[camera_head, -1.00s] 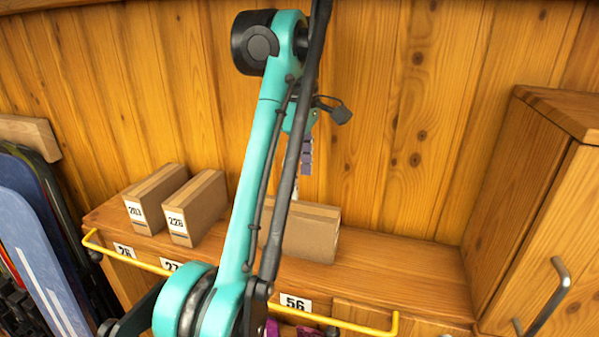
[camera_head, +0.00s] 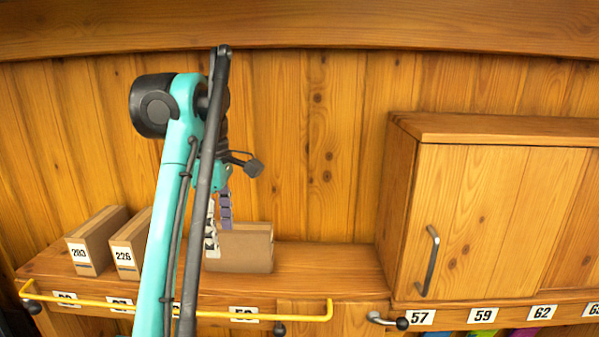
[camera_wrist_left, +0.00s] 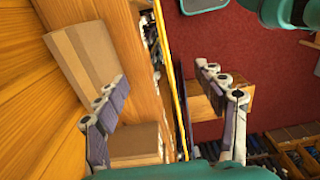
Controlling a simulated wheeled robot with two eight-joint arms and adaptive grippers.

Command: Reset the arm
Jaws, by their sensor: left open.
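My left gripper (camera_wrist_left: 169,108) shows in the left wrist view with its two fingers spread well apart and nothing between them. In the head view, my teal left arm rises from the bottom edge, and the left gripper (camera_head: 218,215) hangs beyond it, partly hidden by the arm. It is in front of a plain brown box (camera_head: 245,250) on the wooden shelf (camera_head: 325,270). In the left wrist view, brown boxes (camera_wrist_left: 86,55) lie beside and below the left finger. I cannot tell whether a finger touches one. My right gripper is not in view.
Boxes labelled 203 (camera_head: 95,242) and 226 (camera_head: 128,250) stand at the shelf's left. A yellow rail (camera_head: 180,308) runs along its front edge. A wooden cabinet (camera_head: 470,215) with a metal handle (camera_head: 429,262) stands at the right. The shelf between box and cabinet is clear.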

